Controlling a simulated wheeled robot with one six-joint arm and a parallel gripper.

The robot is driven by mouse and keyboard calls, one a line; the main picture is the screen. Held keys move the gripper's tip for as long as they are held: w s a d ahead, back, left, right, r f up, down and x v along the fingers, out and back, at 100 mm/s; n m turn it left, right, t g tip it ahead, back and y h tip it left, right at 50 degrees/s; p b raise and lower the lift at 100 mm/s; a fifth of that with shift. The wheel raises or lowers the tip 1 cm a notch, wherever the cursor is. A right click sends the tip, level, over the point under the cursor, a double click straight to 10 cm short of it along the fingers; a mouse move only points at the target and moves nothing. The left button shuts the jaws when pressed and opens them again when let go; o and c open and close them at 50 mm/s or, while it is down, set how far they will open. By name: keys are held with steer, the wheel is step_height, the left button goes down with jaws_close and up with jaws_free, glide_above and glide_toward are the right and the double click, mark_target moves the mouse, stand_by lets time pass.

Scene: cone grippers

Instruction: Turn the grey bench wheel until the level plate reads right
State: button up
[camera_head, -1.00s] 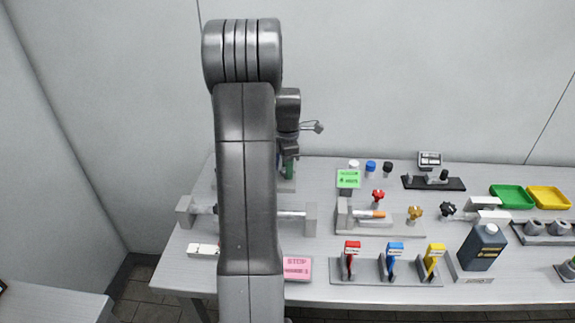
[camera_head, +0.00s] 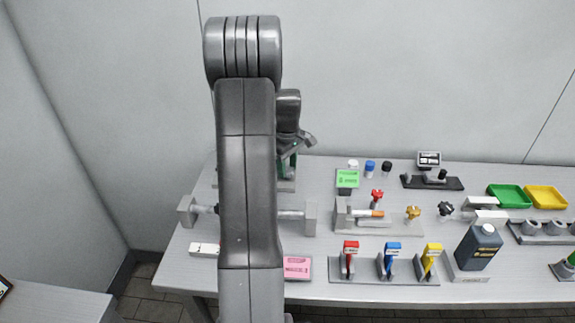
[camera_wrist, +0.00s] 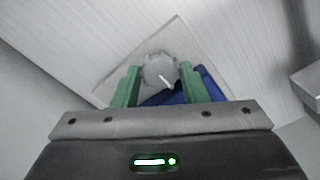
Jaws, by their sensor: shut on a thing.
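The grey bench wheel (camera_wrist: 158,68) shows in the wrist view as a round knob with a notched rim and a white pointer mark, on a pale square base. My gripper (camera_wrist: 161,88) has its green fingers on either side of it and is shut on it. A blue part (camera_wrist: 206,84) shows behind the right finger; I cannot tell what it belongs to. In the head view my gripper (camera_head: 287,166) is low over the bench's back left, and my arm hides most of the wheel. A green plate (camera_head: 347,179) with small dark writing stands to the right; its reading is too small to tell.
A pale grey bench (camera_head: 320,245) holds several fixtures. A horizontal bar (camera_head: 292,214) on end blocks lies in front of the gripper. Red, blue and yellow levers (camera_head: 393,262), a dark bottle (camera_head: 480,247) and green and yellow trays (camera_head: 510,195) stand to the right.

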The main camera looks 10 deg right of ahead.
steer(key=shift+m, duration=0.6)
steer(key=o, duration=1)
steer(key=shift+f, duration=0.1)
